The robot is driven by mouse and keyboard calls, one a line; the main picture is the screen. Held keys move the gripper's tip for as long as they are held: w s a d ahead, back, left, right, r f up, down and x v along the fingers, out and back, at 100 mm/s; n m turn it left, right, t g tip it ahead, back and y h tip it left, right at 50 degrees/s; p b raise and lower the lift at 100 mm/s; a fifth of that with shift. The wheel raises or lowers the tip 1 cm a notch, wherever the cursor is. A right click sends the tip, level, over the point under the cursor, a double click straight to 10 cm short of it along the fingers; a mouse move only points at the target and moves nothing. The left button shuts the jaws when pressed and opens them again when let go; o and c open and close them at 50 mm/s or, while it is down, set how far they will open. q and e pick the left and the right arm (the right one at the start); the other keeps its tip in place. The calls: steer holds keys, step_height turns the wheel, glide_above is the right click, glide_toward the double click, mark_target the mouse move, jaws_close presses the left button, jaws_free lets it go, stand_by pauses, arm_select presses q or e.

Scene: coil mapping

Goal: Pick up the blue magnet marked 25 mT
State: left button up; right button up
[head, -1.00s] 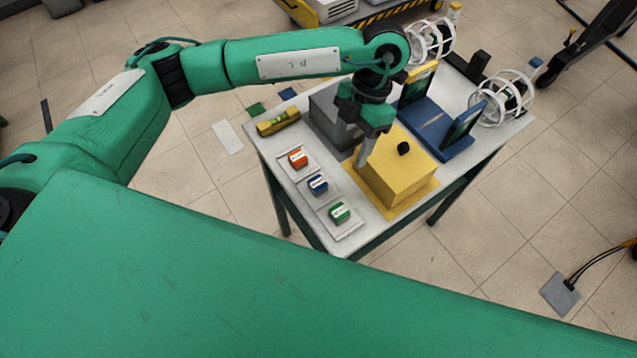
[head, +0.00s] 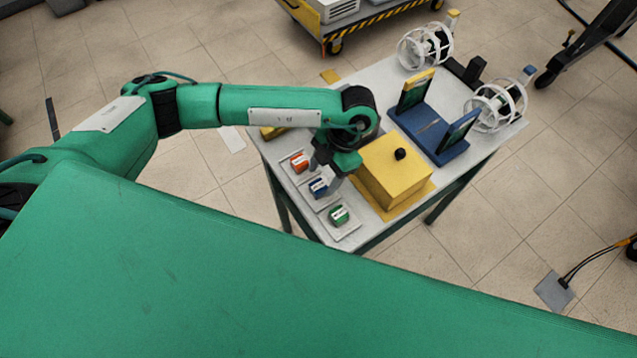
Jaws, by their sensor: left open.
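The blue magnet (head: 317,188) sits on the middle pad of a row of three at the table's left front side; its white label is too small to read. My left gripper (head: 328,186) is open, pointing down right at the blue magnet and partly covering it. I cannot tell whether the fingers touch it. The orange magnet (head: 299,162) lies just behind it and the green magnet (head: 339,216) just in front, each on its own pad. My right gripper is not in view.
A yellow box (head: 392,172) with a black knob stands right of the gripper. A blue stand (head: 430,135) with upright panels and two white caged coils (head: 425,47) are farther back on the white table (head: 379,82). My left forearm hides the table's back left part.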

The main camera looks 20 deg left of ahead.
mark_target(318, 188)
arm_select(q)
steer(key=shift+p+x, duration=0.3)
steer(key=shift+x, duration=0.7)
steer(key=shift+s+f, duration=0.2)
steer(key=shift+f, duration=0.1)
steer(key=c, duration=1.2)
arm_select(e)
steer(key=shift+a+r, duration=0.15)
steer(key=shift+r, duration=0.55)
arm_select(q)
steer(key=shift+r, duration=0.1)
